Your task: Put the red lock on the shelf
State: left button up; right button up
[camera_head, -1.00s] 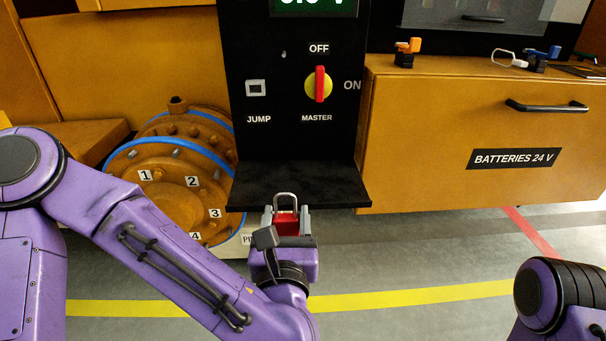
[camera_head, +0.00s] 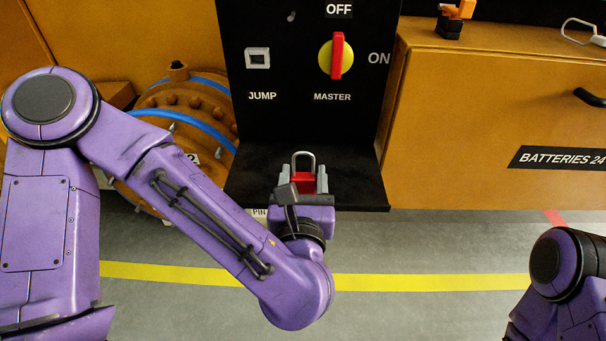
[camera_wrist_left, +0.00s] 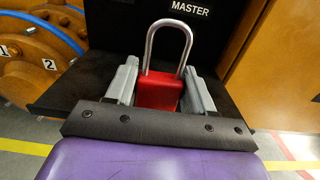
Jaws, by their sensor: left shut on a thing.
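The red lock (camera_head: 303,183) has a red body and a silver shackle that points up. My left gripper (camera_head: 305,183) is shut on its body, with one grey finger at each side. The left wrist view shows the lock (camera_wrist_left: 160,90) upright between the fingers. The black shelf (camera_head: 355,185) sticks out below the switch panel. In the head view the lock and fingertips overlap the shelf; I cannot tell if the lock touches it. My right gripper is not in view; only part of my right arm shows at the lower right.
The black panel (camera_head: 290,110) with the red and yellow MASTER switch (camera_head: 337,56) rises behind the shelf. A brown flanged drum (camera_head: 150,190) is at the left. The battery box (camera_head: 470,100) is at the right. The shelf's right part looks bare.

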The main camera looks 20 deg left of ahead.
pick_arm(q)
jog(key=shift+w, duration=0.2)
jog(key=shift+f+x, duration=0.25)
jog(key=shift+x, duration=1.4)
jog(key=shift+f+x, duration=0.3)
jog(key=shift+x, duration=1.35)
jog(key=shift+f+x, duration=0.25)
jog(key=shift+x, duration=1.4)
jog(key=shift+f, duration=0.25)
jog(key=o, duration=1.2)
